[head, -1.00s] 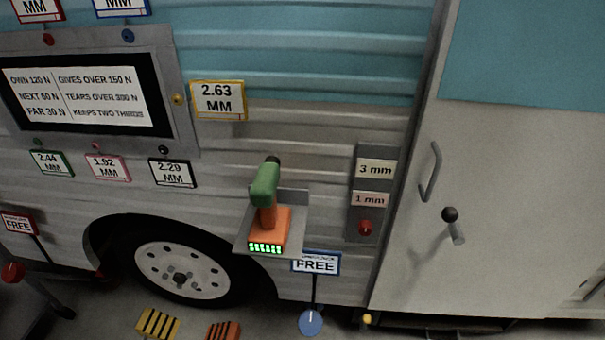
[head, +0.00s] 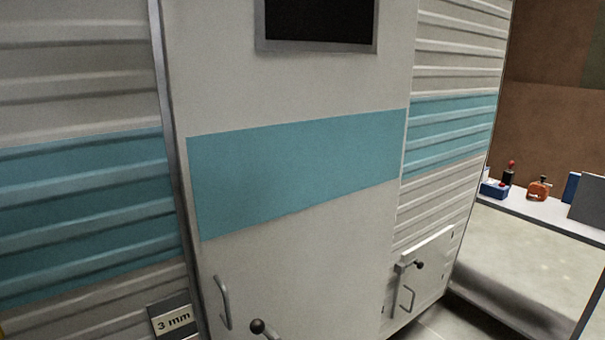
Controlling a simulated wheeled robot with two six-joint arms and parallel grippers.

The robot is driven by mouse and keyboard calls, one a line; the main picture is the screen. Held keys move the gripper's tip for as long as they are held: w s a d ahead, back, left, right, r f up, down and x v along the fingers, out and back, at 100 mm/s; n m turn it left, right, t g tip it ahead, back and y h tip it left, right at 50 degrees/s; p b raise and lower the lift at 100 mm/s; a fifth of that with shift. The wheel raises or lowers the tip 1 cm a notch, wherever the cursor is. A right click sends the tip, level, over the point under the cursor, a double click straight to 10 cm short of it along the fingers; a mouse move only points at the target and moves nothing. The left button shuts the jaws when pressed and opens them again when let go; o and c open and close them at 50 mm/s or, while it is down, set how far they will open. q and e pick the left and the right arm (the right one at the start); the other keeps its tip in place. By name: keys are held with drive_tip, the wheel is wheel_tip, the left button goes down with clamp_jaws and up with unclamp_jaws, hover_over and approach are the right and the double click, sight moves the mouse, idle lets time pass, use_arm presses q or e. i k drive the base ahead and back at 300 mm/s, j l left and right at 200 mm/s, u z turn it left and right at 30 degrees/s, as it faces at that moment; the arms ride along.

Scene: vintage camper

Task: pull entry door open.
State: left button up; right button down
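The entry door (head: 290,265) is a tall pale panel with a teal band (head: 300,165) across it and a dark window at the top. It looks shut, flush with the camper wall. A grey bar handle (head: 222,302) is low on its left side. A dark ball-ended lever (head: 258,327) is beside the handle at the bottom edge, partly cut off. The door's lower part is out of frame. Neither of my grippers shows in the head view.
A small hatch (head: 427,270) with its own handle and dark knob is right of the door. A "3 mm" sign (head: 173,321) is on the wall at left. A bench (head: 540,210) with several small tools stands at the far right, past the camper's corner.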

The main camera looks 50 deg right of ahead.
sight(289, 120)
drive_tip(key=z, duration=1.6)
drive_tip(key=l+u, duration=0.15)
drive_tip(key=l, duration=0.8)
